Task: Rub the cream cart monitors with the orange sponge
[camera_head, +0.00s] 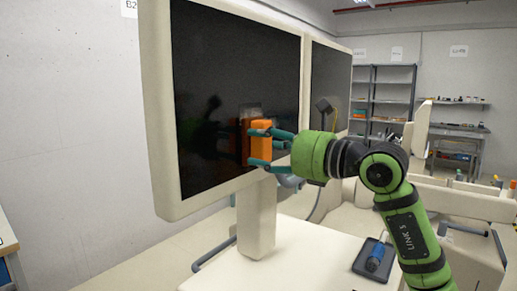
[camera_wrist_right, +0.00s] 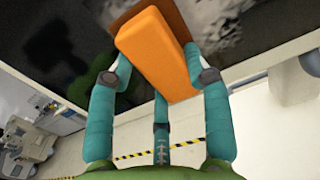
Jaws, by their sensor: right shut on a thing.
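The orange sponge (camera_head: 261,139) is an upright block in the teal fingers of my right gripper (camera_head: 268,148), which is shut on it. In the head view the sponge is at the dark screen of the near cream monitor (camera_head: 153,110), toward its right side. I cannot tell for sure whether it touches. In the right wrist view the sponge (camera_wrist_right: 155,50) sits between the fingers, with the dark screen behind it and a grey smudged patch (camera_wrist_right: 240,22) on that screen. A second cream monitor (camera_head: 330,85) stands behind to the right. My left gripper is not in view.
The monitor stands on a cream post (camera_head: 256,215) above a cream cart top (camera_head: 300,262). A dark tray (camera_head: 368,262) with a blue-handled item (camera_head: 376,257) lies on the cart. Shelves (camera_head: 385,95) and a workbench (camera_head: 455,130) are at the back right.

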